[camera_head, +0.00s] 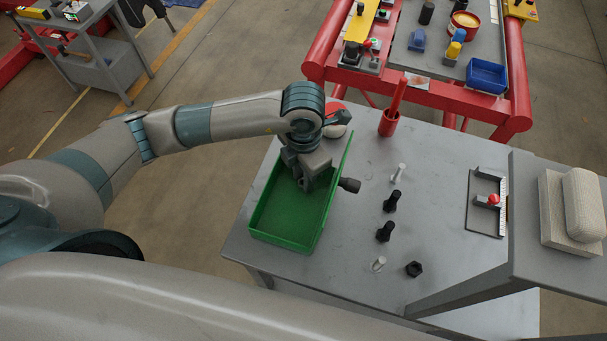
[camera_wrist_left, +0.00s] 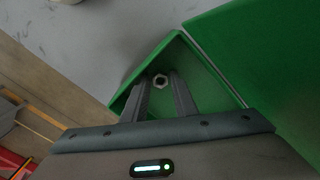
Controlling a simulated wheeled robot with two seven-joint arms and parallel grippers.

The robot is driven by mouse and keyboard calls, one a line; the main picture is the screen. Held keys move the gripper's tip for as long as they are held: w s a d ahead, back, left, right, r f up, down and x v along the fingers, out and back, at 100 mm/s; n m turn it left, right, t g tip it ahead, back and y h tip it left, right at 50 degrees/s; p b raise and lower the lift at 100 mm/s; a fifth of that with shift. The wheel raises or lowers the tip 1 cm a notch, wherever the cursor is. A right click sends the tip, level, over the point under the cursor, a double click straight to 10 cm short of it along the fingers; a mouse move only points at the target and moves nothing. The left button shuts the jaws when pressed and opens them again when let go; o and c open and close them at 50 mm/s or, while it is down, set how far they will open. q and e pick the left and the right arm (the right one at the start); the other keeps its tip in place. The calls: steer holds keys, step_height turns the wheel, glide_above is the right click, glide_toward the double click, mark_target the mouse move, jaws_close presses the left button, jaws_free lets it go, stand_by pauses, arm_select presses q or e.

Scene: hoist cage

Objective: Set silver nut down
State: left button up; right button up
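The silver nut (camera_wrist_left: 160,81) shows in the left wrist view between the tips of my left gripper (camera_wrist_left: 161,84), which look closed against its sides. In the head view my left gripper (camera_head: 304,184) points down inside the green tray (camera_head: 285,228), near its far end. The nut is hidden there by the gripper. In the left wrist view the nut appears over a corner of the green tray (camera_wrist_left: 219,71); whether it touches the tray floor cannot be told. My right gripper is in neither view.
Black bolts (camera_head: 391,203), silver bolts (camera_head: 379,264) and a black nut (camera_head: 414,269) stand or lie on the grey table (camera_head: 335,262) right of the tray. A dark knob-like part (camera_head: 349,185) lies beside the tray. A red holder (camera_head: 389,123) stands behind. The table's front left is clear.

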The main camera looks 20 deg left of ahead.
arm_select(q)
steer(key=shift+r, duration=0.15)
steer(key=shift+r, duration=0.45)
step_height(320, 180, up, 11)
steer(key=b, duration=0.3)
